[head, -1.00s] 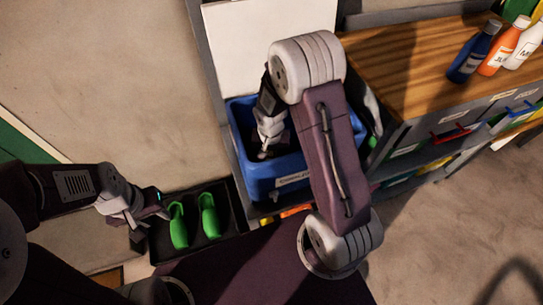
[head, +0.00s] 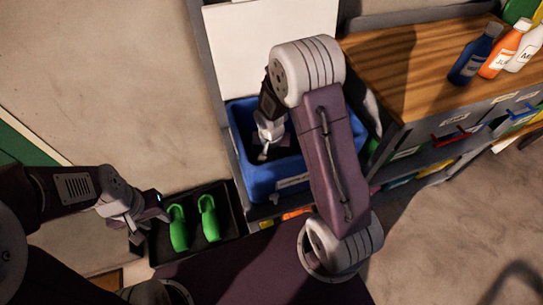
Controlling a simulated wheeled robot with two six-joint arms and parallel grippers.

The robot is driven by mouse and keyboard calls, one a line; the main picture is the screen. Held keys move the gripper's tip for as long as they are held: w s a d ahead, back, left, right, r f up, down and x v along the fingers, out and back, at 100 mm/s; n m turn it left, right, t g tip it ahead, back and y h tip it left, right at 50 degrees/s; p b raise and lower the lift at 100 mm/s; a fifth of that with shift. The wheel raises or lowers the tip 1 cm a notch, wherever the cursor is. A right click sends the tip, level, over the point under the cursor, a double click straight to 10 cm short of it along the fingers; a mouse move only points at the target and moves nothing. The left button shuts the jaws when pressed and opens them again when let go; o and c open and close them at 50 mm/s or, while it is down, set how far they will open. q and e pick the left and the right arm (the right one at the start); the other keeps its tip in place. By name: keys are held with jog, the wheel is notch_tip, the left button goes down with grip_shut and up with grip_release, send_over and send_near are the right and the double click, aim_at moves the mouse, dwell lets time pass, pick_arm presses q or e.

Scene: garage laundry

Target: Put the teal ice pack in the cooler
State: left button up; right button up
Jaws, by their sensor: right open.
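A blue open-topped box (head: 268,182) with a white label on its front stands under a white upright panel; it looks like the cooler, but I cannot read the label well. My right gripper (head: 264,153) points down inside the box opening, open, with nothing visible between its fingers. The box's inside is dark and partly hidden by my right arm. I cannot make out the teal ice pack in this view. My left gripper (head: 152,226) is beside the black tray at lower left, its fingers apart and apparently empty.
The black tray (head: 239,240) holds two green shoes (head: 178,229). A wooden worktop (head: 400,75) at right carries several bottles, including a blue one (head: 474,58) and an orange one (head: 505,50). Drawers and shelves lie below it. The floor at lower right is clear.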

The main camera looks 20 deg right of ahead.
notch_tip(320, 180, up, 12)
jog(key=s+p, duration=0.1)
jog(key=p, duration=0.2)
jog(key=shift+s+a+p, duration=0.3)
jog(key=shift+a+p, duration=0.05)
jog(key=shift+a, duration=0.05)
jog(key=shift+f, duration=0.15)
